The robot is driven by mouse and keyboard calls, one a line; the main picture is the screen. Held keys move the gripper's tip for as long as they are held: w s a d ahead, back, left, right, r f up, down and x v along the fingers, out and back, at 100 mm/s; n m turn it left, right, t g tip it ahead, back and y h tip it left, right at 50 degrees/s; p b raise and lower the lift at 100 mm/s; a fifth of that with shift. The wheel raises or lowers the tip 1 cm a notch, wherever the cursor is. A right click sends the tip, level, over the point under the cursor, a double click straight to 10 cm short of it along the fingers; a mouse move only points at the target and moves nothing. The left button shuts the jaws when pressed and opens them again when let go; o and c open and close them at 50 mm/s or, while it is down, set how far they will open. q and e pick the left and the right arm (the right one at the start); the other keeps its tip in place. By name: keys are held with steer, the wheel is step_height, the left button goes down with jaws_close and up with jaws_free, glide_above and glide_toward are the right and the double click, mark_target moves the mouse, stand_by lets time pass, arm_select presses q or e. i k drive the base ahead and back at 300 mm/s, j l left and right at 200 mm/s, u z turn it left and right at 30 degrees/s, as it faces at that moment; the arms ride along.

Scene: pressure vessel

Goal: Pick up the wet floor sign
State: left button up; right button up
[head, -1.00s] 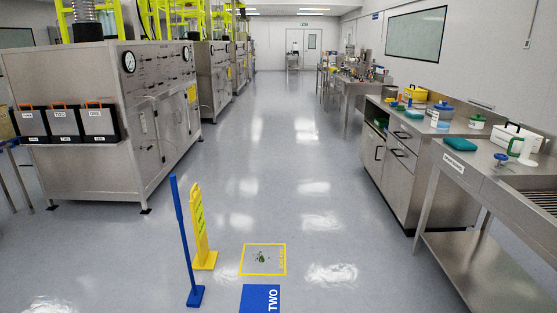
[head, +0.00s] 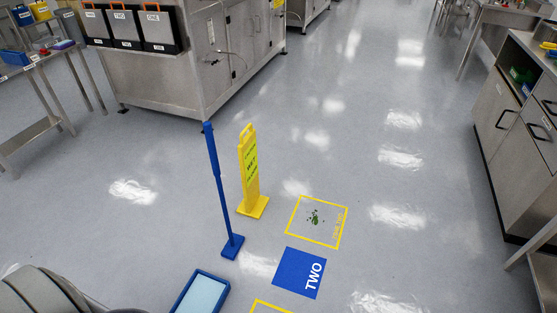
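The yellow wet floor sign (head: 250,170) stands upright on the grey floor, folded narrow, with a handle hole at its top and a flat yellow base. A blue post (head: 219,190) on a small blue base stands just to its left, close but apart. Neither of my grippers shows in the head view. Only a grey rounded part of my own body shows at the bottom left corner.
A yellow floor square (head: 318,198) with green debris lies right of the sign. A blue mat marked TWO (head: 300,273) and a blue-rimmed tray (head: 179,306) lie nearer. A steel cabinet (head: 170,70) stands behind; counters (head: 510,150) stand right. Open floor lies between.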

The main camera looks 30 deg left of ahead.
mark_target(253, 205)
steer(key=i+u, duration=0.1)
steer(key=i, duration=0.75)
steer(key=i+l+u, duration=0.1)
steer(key=i, duration=0.7)
steer(key=i+u, duration=0.45)
steer(key=i+l+u, duration=0.1)
steer(key=i+u, duration=0.15)
steer(key=u, duration=0.2)
steer(key=i+l+u, duration=0.2)
steer(key=i+u, duration=0.25)
steer(key=k, duration=0.1)
